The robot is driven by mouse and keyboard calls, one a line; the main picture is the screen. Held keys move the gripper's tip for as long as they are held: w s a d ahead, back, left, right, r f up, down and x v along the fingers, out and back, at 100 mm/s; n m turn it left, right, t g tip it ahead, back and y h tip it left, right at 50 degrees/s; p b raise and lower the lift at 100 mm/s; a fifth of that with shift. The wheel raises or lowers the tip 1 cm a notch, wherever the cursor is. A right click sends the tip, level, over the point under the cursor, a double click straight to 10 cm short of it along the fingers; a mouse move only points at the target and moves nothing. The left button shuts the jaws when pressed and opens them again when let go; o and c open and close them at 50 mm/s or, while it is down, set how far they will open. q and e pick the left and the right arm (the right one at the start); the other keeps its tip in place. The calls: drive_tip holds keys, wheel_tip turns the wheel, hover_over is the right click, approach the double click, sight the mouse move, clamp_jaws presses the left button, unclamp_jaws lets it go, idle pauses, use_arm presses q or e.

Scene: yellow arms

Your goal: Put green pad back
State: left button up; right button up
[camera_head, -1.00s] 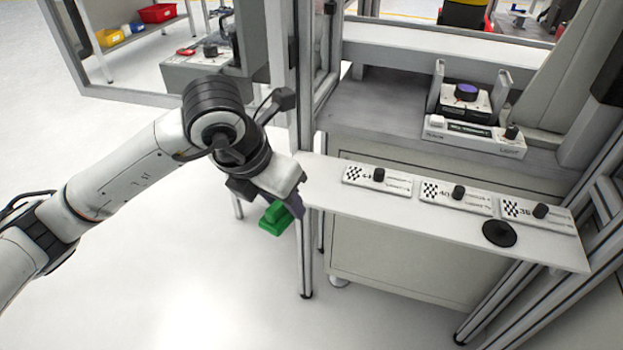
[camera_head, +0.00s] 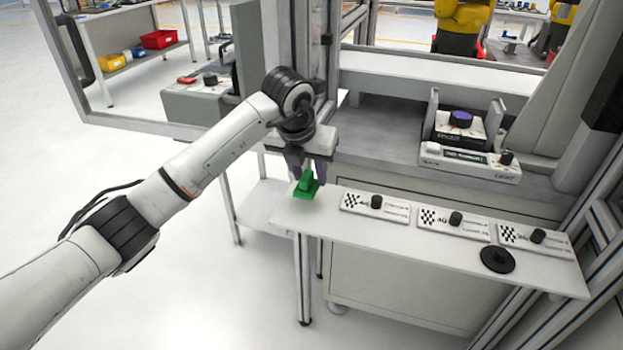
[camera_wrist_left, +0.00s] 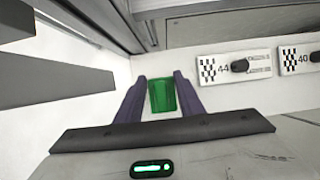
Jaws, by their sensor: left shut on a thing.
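The green pad (camera_head: 306,187) is held between the fingers of my left gripper (camera_head: 308,172), at the left end of the white shelf (camera_head: 330,229). In the left wrist view the green pad (camera_wrist_left: 162,95) sits between the two purple fingers of the left gripper (camera_wrist_left: 160,98). I cannot tell whether the pad touches the shelf or is just above it. Along the shelf, to the right of the pad, lie white plates with checkered marks and black knobs, labelled 44 (camera_wrist_left: 236,66) and 40 (camera_wrist_left: 300,58), and one more. My right gripper is not in view.
A round black disc (camera_head: 497,259) lies near the shelf's right part. Behind stands a box with a purple knob (camera_head: 460,119) and a white light panel (camera_head: 470,158). A grey metal post (camera_head: 326,60) rises behind the left arm. The shelf's front strip is mostly clear.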

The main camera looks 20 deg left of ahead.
sight(311, 181)
use_arm(q)
drive_tip(key=shift+w, duration=0.75)
drive_tip(key=shift+w+f, duration=0.1)
drive_tip(key=shift+f, duration=1.65)
drive_tip(key=shift+f, duration=0.1)
drive_tip(key=o, duration=1)
